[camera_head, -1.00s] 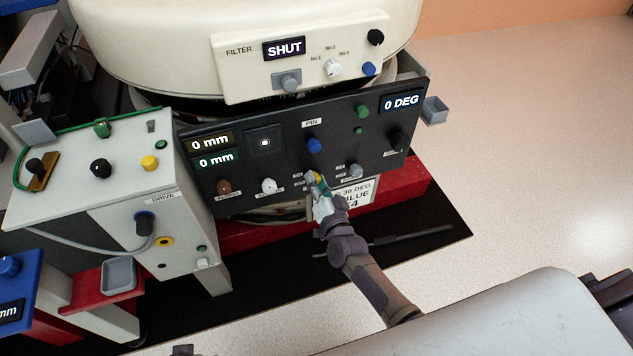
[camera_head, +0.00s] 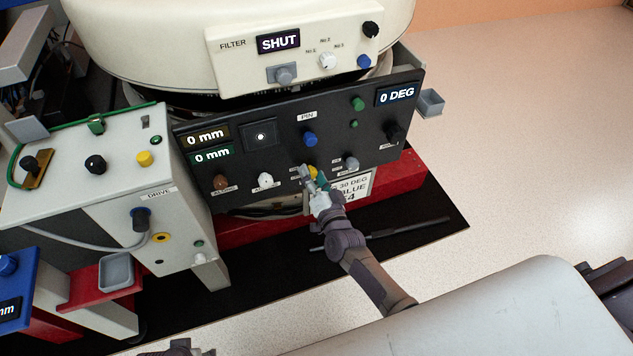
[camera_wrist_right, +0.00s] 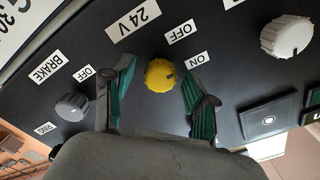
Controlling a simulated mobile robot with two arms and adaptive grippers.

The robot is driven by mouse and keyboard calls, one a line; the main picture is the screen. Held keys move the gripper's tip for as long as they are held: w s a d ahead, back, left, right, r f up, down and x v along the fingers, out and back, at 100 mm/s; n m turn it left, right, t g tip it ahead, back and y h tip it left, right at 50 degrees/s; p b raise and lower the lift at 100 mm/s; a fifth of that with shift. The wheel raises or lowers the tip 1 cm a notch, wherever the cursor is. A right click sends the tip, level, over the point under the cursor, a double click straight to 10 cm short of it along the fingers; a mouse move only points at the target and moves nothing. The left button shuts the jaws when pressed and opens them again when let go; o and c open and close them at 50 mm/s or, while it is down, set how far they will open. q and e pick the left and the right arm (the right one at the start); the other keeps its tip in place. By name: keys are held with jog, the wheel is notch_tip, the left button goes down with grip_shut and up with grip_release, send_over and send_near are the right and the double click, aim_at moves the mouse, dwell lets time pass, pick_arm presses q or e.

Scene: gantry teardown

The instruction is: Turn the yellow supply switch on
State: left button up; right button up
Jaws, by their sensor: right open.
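The yellow supply switch (camera_head: 312,171) is a round knob low on the black panel, partly covered by my right gripper in the head view. In the right wrist view the yellow knob (camera_wrist_right: 159,75) sits under a "24 V" label, with "OFF" (camera_wrist_right: 180,33) and "ON" (camera_wrist_right: 196,59) labels beside it. A dark mark shows on the knob's right side; I cannot tell exactly which label it points to. My right gripper (camera_head: 316,181) is open, its green-padded fingers on either side of the knob, with gaps visible in the wrist view.
A grey brake knob (camera_wrist_right: 72,106) and a white knob (camera_wrist_right: 286,36) flank the switch. A blue PIN knob (camera_head: 310,139) is above it. A white DRIVE box (camera_head: 110,165) stands left. The floor at right is clear.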

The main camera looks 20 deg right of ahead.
pick_arm(q)
jog(key=shift+s+d, duration=0.1)
pick_arm(e)
jog(key=s, duration=1.2)
jog(key=shift+d, duration=0.25)
